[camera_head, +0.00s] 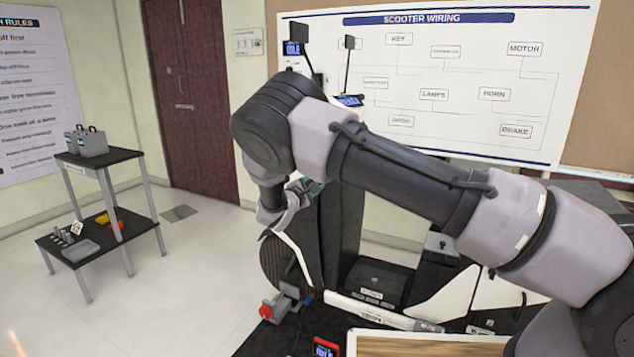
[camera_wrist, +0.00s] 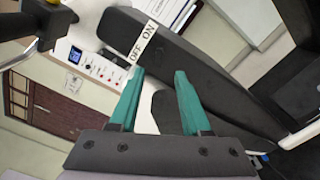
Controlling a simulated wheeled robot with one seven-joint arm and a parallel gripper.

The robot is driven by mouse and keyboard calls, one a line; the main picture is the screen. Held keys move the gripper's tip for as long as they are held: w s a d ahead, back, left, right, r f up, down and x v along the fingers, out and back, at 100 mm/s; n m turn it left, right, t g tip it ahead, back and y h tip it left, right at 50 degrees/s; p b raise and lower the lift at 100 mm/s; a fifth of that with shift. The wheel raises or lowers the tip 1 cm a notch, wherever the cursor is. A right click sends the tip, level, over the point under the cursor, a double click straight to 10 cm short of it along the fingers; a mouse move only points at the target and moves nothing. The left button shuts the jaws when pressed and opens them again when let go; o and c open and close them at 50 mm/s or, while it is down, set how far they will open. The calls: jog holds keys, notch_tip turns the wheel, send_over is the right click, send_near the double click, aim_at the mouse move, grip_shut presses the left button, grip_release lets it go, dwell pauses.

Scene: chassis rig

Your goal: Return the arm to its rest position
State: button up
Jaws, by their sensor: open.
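My arm stretches from the lower right across the middle of the head view, bent at the elbow, with the wrist hanging down at the scooter rig. My gripper (camera_wrist: 158,98) shows two teal fingers in the wrist view, spread apart with nothing between them. In the head view the gripper is mostly hidden behind the wrist, and only a bit of teal shows. Beyond the fingers in the wrist view is a dark panel with an OFF/ON label (camera_wrist: 143,42). I cannot tell whether the fingers touch anything.
The rig's dark upright column (camera_head: 341,232) stands close to my wrist. A red-knobbed part (camera_head: 266,311) and a red device (camera_head: 326,346) are low in front. A two-tier stand (camera_head: 128,156) is at left, with open floor between. A wiring board (camera_head: 455,75) hangs behind.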

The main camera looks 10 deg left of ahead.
jog(key=d+r+m+g+h, duration=0.2)
jog(key=d+r+m+g, duration=0.15)
jog(key=d, duration=0.55)
jog(key=d+r+m+g+h, duration=0.1)
jog(key=d+r+m+g, duration=0.25)
jog(key=d, duration=0.45)
jog(key=s+d+r+m+g+y, duration=0.1)
jog(key=s+d+r+m+g, duration=0.25)
jog(key=d, duration=0.35)
jog(key=s+d+r+m+g+y, duration=0.1)
jog(key=s+d+r+m+g, duration=0.1)
jog(key=s+d+r+m, duration=0.3)
jog(key=s+d+r+m+g+y, duration=0.1)
jog(key=s+d+r+m+y, duration=0.2)
jog(key=s, duration=0.4)
jog(key=s+d+r+m+y, duration=0.1)
jog(key=s+d+r+y, duration=0.1)
jog(key=s+d+r, duration=0.3)
jog(key=s+r+m+t+y, duration=0.2)
jog(key=s, duration=0.6)
jog(key=s+r+m+t+y, duration=0.1)
jog(key=s+r+m+y, duration=0.1)
jog(key=s, duration=0.7)
jog(key=shift+s+a+r+t, duration=0.15)
jog(key=shift+a+r+t, duration=0.25)
jog(key=shift+r, duration=0.35)
